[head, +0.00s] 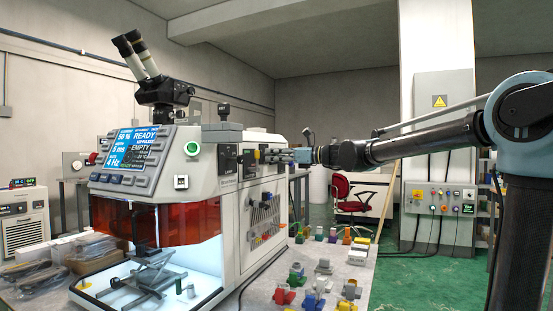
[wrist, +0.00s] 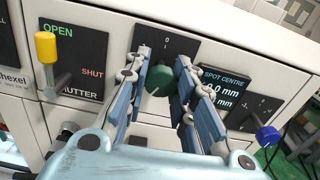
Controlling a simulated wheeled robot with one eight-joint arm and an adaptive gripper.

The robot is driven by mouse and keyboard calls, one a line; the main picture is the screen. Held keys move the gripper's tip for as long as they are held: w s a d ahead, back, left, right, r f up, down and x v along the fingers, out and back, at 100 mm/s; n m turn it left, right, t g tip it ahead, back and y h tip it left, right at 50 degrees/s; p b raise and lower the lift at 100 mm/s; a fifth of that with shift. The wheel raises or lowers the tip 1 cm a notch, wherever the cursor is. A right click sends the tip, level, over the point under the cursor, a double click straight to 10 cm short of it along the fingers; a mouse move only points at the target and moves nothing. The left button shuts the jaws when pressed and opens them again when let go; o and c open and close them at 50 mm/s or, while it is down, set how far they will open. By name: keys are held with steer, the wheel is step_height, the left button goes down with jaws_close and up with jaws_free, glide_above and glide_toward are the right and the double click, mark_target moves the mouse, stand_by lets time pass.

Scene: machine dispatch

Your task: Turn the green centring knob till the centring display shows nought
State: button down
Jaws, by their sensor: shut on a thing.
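The green centring knob (wrist: 160,80) is on a dark plate on the side of the white machine. My gripper (wrist: 158,84) is shut on it, with one blue finger on either side. In the head view my gripper (head: 302,155) is at the machine's right side, and the knob cannot be made out. The centring display (wrist: 228,84), headed SPOT CENTRE, is just right of the knob. Its upper line ends in what looks like ".0 mm" and its lower line in "mm". The right finger covers the left part of both readings.
A yellow-handled shutter lever (wrist: 46,48), marked OPEN and SHUT, is left of the gripper. A blue-tipped lever (wrist: 267,135) is at the right. Several coloured pieces cover the table (head: 255,296) below. The machine's screen (head: 130,148) faces front.

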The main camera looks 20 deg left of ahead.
steer(key=shift+w, duration=0.1)
steer(key=c, duration=1.3)
jaws_free()
steer(key=shift+c, duration=0.2)
steer(key=shift+d, duration=0.15)
steer(key=d, duration=1.1)
steer(key=shift+s+d, duration=0.4)
